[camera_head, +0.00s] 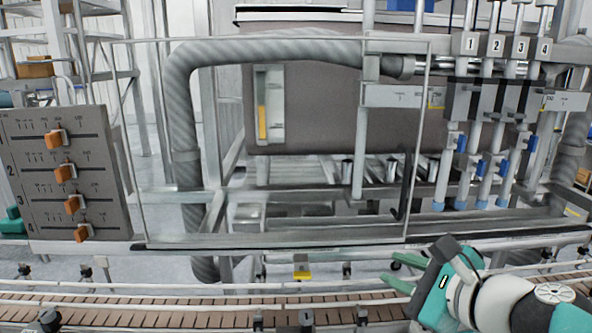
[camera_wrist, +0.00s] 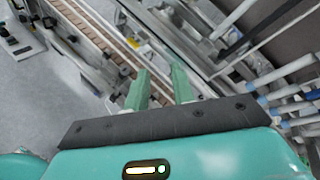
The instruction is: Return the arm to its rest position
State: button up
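My gripper (camera_head: 391,268) is at the lower right of the head view, in front of the filler frame and above the conveyor. Its two green fingers point left and stand apart with nothing between them. In the wrist view my gripper (camera_wrist: 161,72) also shows a clear gap between the fingers, with the machine's rails and the conveyor beyond. My arm reaches in from the lower right corner of the head view.
The conveyor (camera_head: 190,313) runs along the front. A clear guard panel (camera_head: 290,180) stands behind it. Numbered filling nozzles (camera_head: 480,180) with blue parts hang at right. A grey panel with orange sliders (camera_head: 95,150) stands at left.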

jog(key=s+f+n+g+h, duration=0.3)
jog(key=f+n, duration=0.3)
jog(key=n, duration=0.5)
jog(key=s+a+f+n+g+h, duration=0.1)
jog(key=s+f+n+g+h, duration=0.2)
jog(key=f+n, duration=0.4)
jog(key=s+n+g, duration=0.1)
jog(key=s+n, duration=0.1)
jog(key=n, duration=0.2)
jog(key=shift+s+a+f+n, duration=0.15)
jog(key=shift+s+f+n, duration=0.15)
jog(key=shift+s, duration=0.1)
jog(key=shift+o, duration=0.6)
